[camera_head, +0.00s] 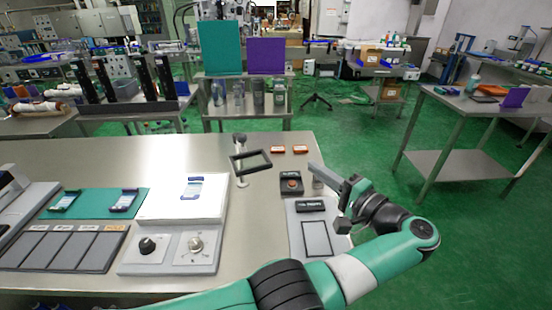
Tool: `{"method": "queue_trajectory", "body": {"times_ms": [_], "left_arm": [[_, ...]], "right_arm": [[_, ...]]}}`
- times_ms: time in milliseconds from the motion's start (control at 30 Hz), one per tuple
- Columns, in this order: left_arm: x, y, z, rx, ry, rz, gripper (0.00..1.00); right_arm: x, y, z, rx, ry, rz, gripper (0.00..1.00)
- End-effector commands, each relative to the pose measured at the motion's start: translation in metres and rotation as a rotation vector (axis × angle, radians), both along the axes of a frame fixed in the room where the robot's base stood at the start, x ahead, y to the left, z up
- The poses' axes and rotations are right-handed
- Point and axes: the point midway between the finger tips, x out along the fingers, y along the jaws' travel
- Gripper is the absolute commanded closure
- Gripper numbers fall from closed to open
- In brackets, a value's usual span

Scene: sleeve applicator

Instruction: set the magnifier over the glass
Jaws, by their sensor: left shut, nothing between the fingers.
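The magnifier, a dark rectangular frame (251,162), is held on a pale upright post on the steel table, left of my left gripper. A small slide-like piece with a pale blue face (192,188) lies on the white block; I cannot tell whether it is the glass. A small clear piece (318,183) stands beside my gripper and is partly hidden by it. My left gripper (343,223) is shut and empty, by the right edge of the grey panel with a rectangular outline (317,240). My right gripper is out of view.
A knob panel (170,254), a green mat (95,203) and a sectioned grey tray (65,250) fill the left. The table is clear around the post.

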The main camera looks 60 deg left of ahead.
Motion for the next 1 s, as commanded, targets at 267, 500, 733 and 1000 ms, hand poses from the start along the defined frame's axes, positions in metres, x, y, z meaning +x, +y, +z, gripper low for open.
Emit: {"method": "queue_trajectory", "body": {"times_ms": [267, 500, 733, 1000], "left_arm": [[-0.003, 0.016, 0.004, 0.000, 0.000, 0.002, 1.00], [-0.012, 0.064, 0.001, 0.000, 0.000, 0.004, 1.00], [-0.024, 0.100, 0.001, 0.000, -0.001, 0.000, 1.00], [-0.050, 0.101, 0.000, 0.001, -0.001, 0.000, 1.00]], "right_arm": [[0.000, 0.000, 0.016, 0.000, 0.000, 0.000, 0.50], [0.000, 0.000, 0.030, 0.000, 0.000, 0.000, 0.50], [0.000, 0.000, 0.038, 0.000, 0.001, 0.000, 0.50], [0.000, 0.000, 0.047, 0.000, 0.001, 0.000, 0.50]]}}
